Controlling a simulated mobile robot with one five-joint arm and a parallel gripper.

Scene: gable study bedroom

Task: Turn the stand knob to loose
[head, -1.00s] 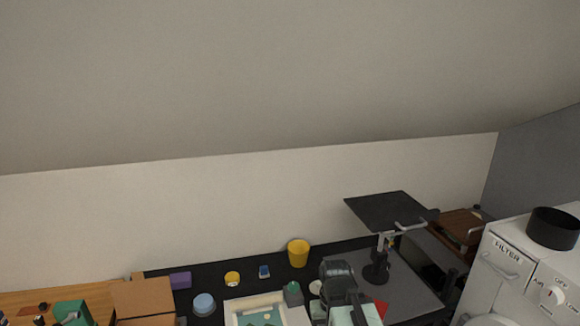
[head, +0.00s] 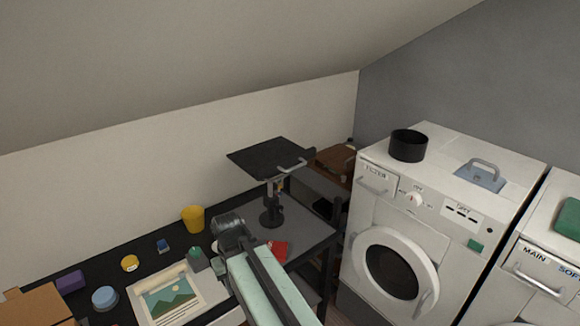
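The stand (head: 271,211) is upright on a grey mat at the right end of the black desk. It has a round dark base, a short post and a flat black tilted plate (head: 268,157) on top. A light grey bar handle (head: 292,165) is at the plate's right edge. Small parts show at the post below the plate, but I cannot make out the knob or its setting. My gripper (head: 228,224) is at the end of my arm in front of and left of the stand, apart from it. Its fingers are too unclear to judge.
A yellow cup (head: 193,218), a picture (head: 172,297), a blue round tub (head: 105,298) and a red item (head: 278,251) lie on the desk. A white washing machine (head: 345,215) stands right of the desk, with a black pot (head: 408,146) on it.

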